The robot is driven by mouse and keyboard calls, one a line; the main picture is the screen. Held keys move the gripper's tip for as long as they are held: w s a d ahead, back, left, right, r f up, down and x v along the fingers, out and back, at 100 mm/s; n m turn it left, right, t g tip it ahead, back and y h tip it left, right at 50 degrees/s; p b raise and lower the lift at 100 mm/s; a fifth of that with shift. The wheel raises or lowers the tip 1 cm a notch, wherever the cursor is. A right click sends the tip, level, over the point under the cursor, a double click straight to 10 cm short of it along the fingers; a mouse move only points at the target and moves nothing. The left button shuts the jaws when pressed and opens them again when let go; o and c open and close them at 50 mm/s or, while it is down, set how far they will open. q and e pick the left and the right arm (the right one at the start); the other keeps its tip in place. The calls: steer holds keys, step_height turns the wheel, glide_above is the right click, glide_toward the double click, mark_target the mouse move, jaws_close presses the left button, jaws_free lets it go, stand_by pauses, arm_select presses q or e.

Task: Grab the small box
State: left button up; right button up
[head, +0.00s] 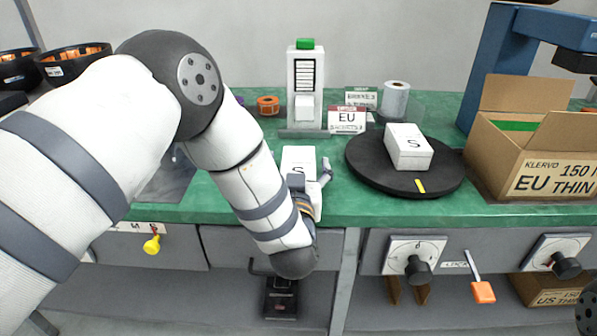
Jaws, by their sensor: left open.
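A small white box marked S (298,158) stands on the green bench top, partly hidden by my left gripper. My left gripper (312,177) is open at the near side of this box, with one finger showing to its right; I cannot tell whether it touches the box. A second white box marked S (408,150) lies on the black turntable (365,170) to the right, apart from the gripper. My right gripper is not in view.
A white dispenser with a green top (305,88), an EU sign (347,119) and a white roll (395,98) stand behind. An open EU carton (545,175) stands at the right. Knobs (416,265) and an orange-ended lever (482,290) project from the bench front.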

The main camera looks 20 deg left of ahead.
arm_select(q)
steer(key=shift+w, duration=0.1)
steer(key=c, duration=1.1)
steer(key=shift+r, duration=0.1)
steer(key=shift+c, duration=0.2)
